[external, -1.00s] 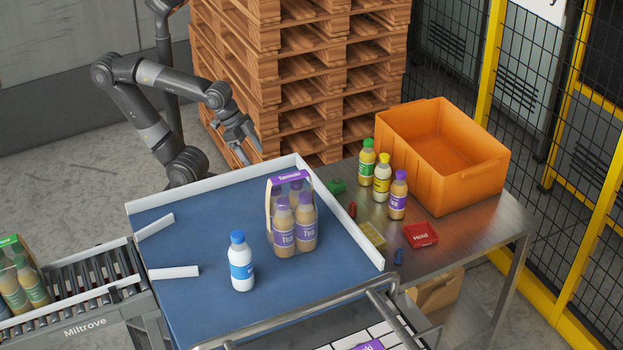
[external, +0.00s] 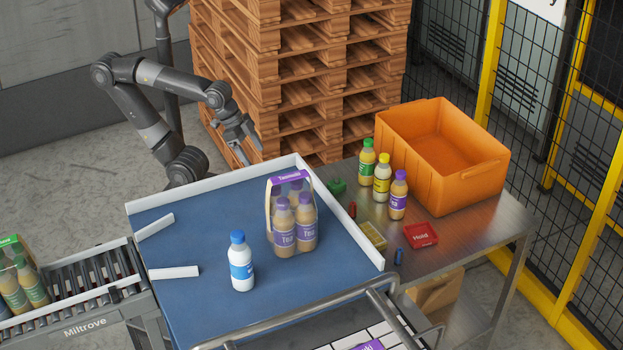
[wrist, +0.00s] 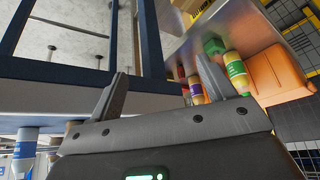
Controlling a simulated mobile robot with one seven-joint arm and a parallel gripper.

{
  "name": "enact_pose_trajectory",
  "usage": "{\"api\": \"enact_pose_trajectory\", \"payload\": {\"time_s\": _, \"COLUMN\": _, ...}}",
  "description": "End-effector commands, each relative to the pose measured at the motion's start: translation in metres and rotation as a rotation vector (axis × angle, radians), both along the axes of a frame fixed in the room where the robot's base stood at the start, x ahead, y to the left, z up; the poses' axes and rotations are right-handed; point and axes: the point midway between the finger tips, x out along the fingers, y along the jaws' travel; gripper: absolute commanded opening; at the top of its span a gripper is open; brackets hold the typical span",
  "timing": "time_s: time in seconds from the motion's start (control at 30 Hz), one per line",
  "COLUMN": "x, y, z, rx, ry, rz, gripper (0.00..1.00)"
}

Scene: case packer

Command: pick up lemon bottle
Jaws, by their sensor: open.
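The lemon bottle (external: 382,177), with a yellow cap and a yellow label, stands upright on the metal table. It is between a green-capped bottle (external: 366,162) and a purple-capped bottle (external: 398,196). My gripper (external: 250,155) is open and empty, raised beyond the far left edge of the blue packing surface. It is well to the left of the lemon bottle and apart from it. In the wrist view my two fingers (wrist: 160,72) are spread with nothing between them. Bottles show beyond the right finger there; I cannot clearly make out the lemon bottle among them.
An orange crate (external: 440,190) stands right behind the bottles. A purple-handled tea pack (external: 284,243) and a blue-capped white bottle (external: 241,263) stand on the blue surface (external: 190,240), which has a raised white rim. A red tray (external: 420,235) and small items lie in front of the bottles.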

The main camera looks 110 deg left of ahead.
Motion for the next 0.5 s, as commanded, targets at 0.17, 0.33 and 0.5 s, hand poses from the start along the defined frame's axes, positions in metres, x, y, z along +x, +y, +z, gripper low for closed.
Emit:
{"api": "enact_pose_trajectory", "payload": {"time_s": 0.17, "x": 0.001, "y": 0.0, "z": 0.039, "rx": 0.0, "ry": -0.007, "rz": 0.0, "gripper": 0.75}}
{"api": "enact_pose_trajectory", "payload": {"time_s": 0.33, "x": 0.029, "y": 0.008, "z": 0.066, "rx": -0.014, "ry": 0.003, "rz": 0.033, "gripper": 0.75}}
{"api": "enact_pose_trajectory", "payload": {"time_s": 0.5, "x": 0.077, "y": 0.024, "z": 0.079, "rx": -0.033, "ry": 0.001, "rz": 0.092, "gripper": 0.75}}
